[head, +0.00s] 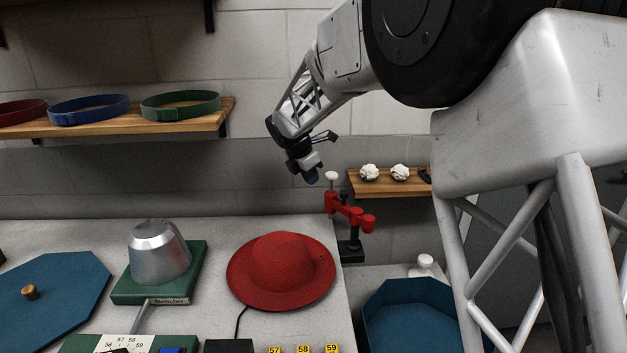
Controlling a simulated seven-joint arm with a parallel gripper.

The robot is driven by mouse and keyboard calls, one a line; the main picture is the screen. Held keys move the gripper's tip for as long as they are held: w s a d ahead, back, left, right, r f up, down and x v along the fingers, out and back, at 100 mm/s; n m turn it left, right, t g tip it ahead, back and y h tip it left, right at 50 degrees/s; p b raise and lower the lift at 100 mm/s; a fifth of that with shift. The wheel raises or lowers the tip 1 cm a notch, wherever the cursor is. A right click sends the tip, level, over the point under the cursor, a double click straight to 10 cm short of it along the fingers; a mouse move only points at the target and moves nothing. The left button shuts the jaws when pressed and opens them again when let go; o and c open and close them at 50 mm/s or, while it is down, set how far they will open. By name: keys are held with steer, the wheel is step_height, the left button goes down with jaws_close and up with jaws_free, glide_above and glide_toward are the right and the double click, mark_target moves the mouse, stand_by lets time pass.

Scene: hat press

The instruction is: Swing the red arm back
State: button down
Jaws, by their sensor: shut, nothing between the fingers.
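The red arm (347,211) is a short jointed red piece on a black post (350,248) at the right edge of the table. A white knob (332,176) stands on its far left end. The red arm slants from that knob down to the right, and its near end sticks out past the table edge. My gripper (311,180) is above and just left of the white knob, pointing down. It is shut and empty, and it looks apart from the knob, though the depth between them is hard to judge. The fingertips are small and dark in this view.
A red hat (279,270) lies left of the post. A metal hat form (158,252) stands on a green base further left. A small shelf (366,190) with white wads is behind the post. A blue tray (412,290) sits lower right. Wall shelf (115,124) holds hat bands.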

mark_target(348, 209)
steer(key=shift+s+a+n, duration=0.15)
steer(key=shift+s+n, duration=0.05)
steer(key=shift+s, duration=0.4)
steer(key=shift+s+a+n, duration=0.15)
steer(key=shift+s+n, duration=0.05)
steer(key=shift+s, duration=0.35)
steer(key=shift+f, duration=0.1)
steer(key=w+d+f, duration=0.4)
steer(key=d+f, duration=0.2)
steer(key=f, duration=0.3)
steer(key=shift+w+d, duration=0.2)
